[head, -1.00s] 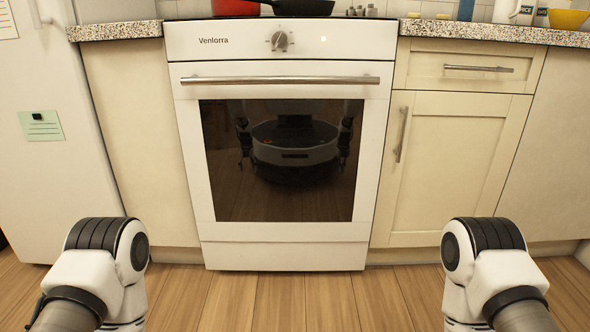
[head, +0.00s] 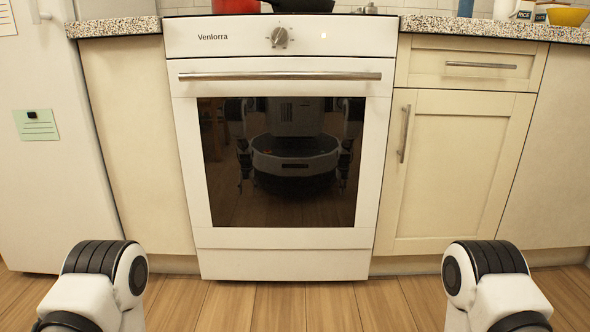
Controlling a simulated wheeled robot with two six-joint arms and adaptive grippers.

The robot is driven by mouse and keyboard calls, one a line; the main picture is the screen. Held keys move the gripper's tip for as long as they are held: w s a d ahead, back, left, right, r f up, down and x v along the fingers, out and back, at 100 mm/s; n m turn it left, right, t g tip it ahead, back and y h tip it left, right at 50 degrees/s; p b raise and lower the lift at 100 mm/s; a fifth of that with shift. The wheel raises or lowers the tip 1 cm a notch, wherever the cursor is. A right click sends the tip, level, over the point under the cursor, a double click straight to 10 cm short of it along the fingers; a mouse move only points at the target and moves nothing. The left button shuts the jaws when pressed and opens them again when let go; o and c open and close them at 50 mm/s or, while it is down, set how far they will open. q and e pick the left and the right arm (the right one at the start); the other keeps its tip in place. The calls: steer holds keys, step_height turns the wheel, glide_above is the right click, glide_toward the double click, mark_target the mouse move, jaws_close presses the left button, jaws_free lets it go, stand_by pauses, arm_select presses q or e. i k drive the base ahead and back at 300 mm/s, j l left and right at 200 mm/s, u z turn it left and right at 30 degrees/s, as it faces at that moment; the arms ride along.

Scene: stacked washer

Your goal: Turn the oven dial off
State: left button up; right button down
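The white oven (head: 284,238) stands straight ahead in the head view, with "Venlorra" printed on its front panel. Its single grey dial (head: 279,37) sits near the middle of that panel, with its pointer tilted up to the right. A small light (head: 323,36) glows to the right of the dial. Parts of both my arms show at the bottom left and bottom right, well below and apart from the dial. Neither of my grippers is directly in view.
A horizontal handle (head: 280,76) crosses the oven door below the dial. A red pot (head: 235,6) and a dark pan (head: 302,5) are on the stove top. Cabinets flank the oven, with a fridge (head: 45,190) at left. The wooden floor in front is clear.

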mark_target(279, 35)
steer(key=i, duration=1)
